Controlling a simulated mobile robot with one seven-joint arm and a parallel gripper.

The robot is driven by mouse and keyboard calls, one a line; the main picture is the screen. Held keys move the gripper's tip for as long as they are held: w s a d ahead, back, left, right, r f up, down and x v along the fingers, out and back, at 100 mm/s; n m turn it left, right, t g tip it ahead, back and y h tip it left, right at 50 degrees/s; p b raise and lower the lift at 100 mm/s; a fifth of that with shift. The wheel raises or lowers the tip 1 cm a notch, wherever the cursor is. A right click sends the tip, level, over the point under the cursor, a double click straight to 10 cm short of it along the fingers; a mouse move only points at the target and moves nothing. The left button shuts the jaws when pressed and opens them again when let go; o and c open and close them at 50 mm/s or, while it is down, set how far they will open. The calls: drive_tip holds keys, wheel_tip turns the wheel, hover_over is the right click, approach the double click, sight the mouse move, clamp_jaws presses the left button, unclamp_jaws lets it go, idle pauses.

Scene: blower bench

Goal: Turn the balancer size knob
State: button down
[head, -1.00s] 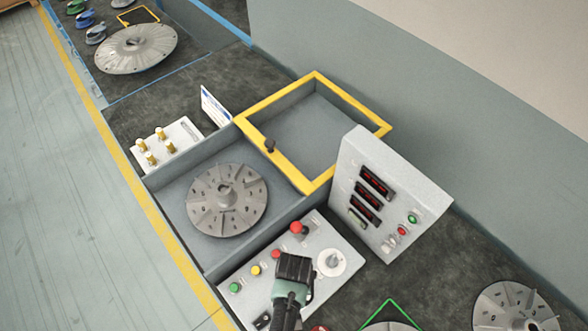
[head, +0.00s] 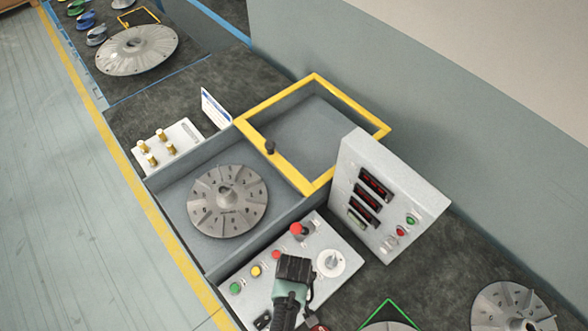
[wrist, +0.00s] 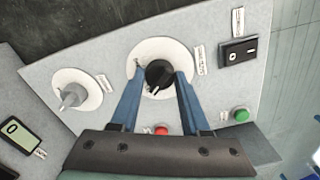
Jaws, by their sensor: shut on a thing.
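The wrist view shows a black knob (wrist: 158,74) with a pale pointer mark, on a round white dial (wrist: 180,53) of the sloped grey control panel (wrist: 110,45). My gripper (wrist: 160,80) has its two blue fingers on either side of the knob and is shut on it. A second knob, grey (wrist: 74,95), sits on its own white dial to the left, apart from the fingers; it also shows in the head view (head: 331,261). The labels are too small to read. In the head view my gripper (head: 293,270) is over the panel and hides the black knob.
The panel also carries a red button (wrist: 162,131), a green button (wrist: 241,115) and a rocker switch (wrist: 238,50). Behind it, a bladed disc (head: 228,200) sits in a grey bay beside a yellow-framed lid (head: 315,184). A display box (head: 385,195) stands close on the right.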

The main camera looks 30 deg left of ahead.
drive_tip(key=shift+c, duration=1.9)
unclamp_jaws()
drive_tip(key=shift+r, duration=0.1)
wheel_tip(320, 180, up, 13)
drive_tip(key=b, duration=0.1)
